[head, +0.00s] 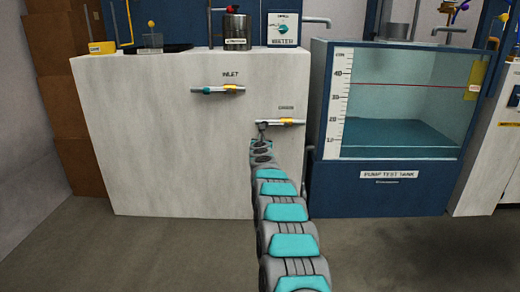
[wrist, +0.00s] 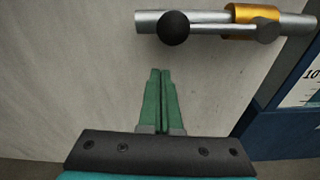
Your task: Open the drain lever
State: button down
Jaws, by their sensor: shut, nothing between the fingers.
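The drain lever (wrist: 222,28) is in the wrist view, a thin grey rod with a black ball knob (wrist: 173,28) at its left end. It lies along a grey pipe with a yellow collar (wrist: 252,13), roughly parallel to it. In the head view the drain pipe's yellow collar (head: 287,121) shows low on the white panel, at its right side. My gripper (wrist: 160,72) has its green fingers shut together and empty. The fingertips point at the panel, below and slightly left of the knob, apart from it in the picture. In the head view my gripper (head: 262,128) partly covers the pipe's left end.
The inlet pipe (head: 207,90) with its own lever is higher and left on the white panel (head: 150,130). The pump test tank (head: 395,100), part filled with water, stands to the right. Cardboard boxes (head: 65,95) are stacked at the left. The floor in front is clear.

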jog(key=s+b, duration=0.1)
jog(key=s, duration=0.8)
jog(key=shift+r, duration=0.4)
dwell(0.4)
jog(key=shift+s+d, duration=0.1)
